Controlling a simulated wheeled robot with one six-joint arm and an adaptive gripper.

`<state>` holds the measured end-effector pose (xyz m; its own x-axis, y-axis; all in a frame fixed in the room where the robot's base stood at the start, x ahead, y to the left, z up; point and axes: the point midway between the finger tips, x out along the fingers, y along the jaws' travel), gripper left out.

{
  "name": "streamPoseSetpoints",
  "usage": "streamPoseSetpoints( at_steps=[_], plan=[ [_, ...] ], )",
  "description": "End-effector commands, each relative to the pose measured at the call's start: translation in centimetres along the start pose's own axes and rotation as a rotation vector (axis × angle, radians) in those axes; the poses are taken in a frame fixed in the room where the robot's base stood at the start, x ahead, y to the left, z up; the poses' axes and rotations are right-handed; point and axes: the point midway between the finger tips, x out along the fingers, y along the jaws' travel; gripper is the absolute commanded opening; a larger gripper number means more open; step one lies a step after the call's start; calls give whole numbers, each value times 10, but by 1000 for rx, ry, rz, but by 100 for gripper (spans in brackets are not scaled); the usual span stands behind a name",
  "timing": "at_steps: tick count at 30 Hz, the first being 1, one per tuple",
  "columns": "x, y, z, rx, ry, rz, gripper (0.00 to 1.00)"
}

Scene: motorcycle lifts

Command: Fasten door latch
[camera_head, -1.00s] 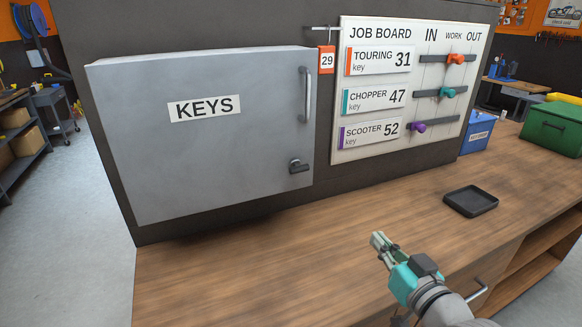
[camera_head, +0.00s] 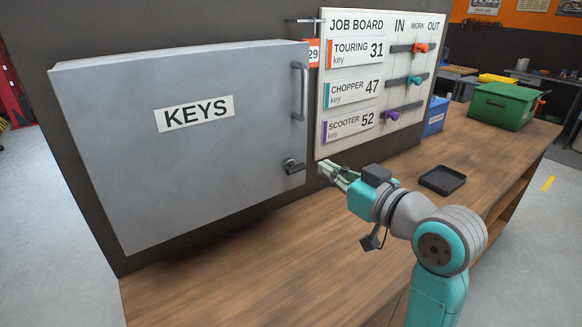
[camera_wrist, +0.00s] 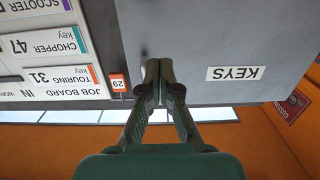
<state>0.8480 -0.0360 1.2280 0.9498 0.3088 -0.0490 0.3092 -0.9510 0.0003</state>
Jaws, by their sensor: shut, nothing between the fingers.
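The grey key cabinet door (camera_head: 190,140), marked KEYS, is on the dark panel and looks closed. Its dark latch (camera_head: 292,167) is at the door's lower right, below a vertical handle (camera_head: 300,92). My gripper (camera_head: 324,170) is shut and empty, just right of the latch, with a small gap showing. In the wrist view, which is upside down, the shut fingers (camera_wrist: 158,82) overlap the edge of the cabinet door (camera_wrist: 215,40). The latch is not clearly visible there, and the fingers may hide it.
The job board (camera_head: 370,85) with coloured sliding knobs hangs right of the cabinet. An orange 29 tag (camera_head: 313,53) hangs between them. A black tray (camera_head: 442,180), a blue box (camera_head: 434,116) and a green case (camera_head: 503,105) are on the wooden bench. The bench below the cabinet is clear.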

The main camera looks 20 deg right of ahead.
Motion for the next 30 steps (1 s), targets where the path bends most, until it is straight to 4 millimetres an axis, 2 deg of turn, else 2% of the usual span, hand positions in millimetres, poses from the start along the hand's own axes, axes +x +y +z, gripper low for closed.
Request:
streamPoseSetpoints(
  at_steps=[5, 8, 23, 24, 30],
  plan=[
    [5, 0, 0, 1, 1, -1, 0],
    [15, 0, 0, 2, -1, -2, 0],
    [104, -1, 1, 1, -2, -1, 0],
    [104, 0, 11, 2, -4, 0, 0],
    [108, 0, 32, 1, -1, 0, 0]
  ],
)
